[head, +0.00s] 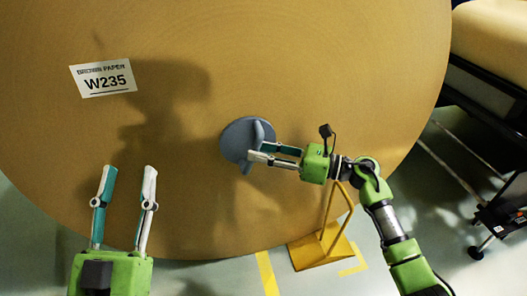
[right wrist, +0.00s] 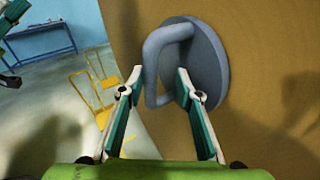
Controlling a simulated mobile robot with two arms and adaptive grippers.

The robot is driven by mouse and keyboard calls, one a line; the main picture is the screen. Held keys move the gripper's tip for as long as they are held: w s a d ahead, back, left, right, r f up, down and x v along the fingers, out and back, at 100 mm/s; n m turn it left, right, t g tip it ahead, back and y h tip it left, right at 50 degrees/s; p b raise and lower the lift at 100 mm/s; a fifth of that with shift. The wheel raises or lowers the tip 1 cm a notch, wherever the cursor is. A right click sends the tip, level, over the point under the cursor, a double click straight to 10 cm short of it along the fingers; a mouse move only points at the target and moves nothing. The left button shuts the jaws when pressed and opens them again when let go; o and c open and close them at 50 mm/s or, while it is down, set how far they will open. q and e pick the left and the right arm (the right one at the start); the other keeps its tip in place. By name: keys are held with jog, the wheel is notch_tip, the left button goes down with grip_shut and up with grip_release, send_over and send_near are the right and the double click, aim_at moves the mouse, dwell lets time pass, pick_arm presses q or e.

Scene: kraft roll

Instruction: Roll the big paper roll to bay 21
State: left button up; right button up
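The big brown paper roll (head: 330,70) fills most of the head view, its flat end toward me, with a white label (head: 103,78) reading "BROWN PAPER W235". A grey-blue round plug (head: 236,136) with a loop handle (head: 259,131) sits on that end; it also shows in the right wrist view (right wrist: 207,60). My right gripper (head: 262,150) is at the handle. In the right wrist view its fingers (right wrist: 159,72) are apart, with the handle bar between their tips. My left gripper (head: 128,170) is open and empty in front of the roll's lower left. No bay number is visible.
A yellow stand (head: 322,250) is on the floor below the roll's right edge, near yellow floor marks (head: 267,272). Another brown roll (head: 495,35) lies on a dark rack at right. A blue table (right wrist: 40,40) stands far back in the right wrist view.

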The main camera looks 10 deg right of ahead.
jog(key=v, duration=1.2)
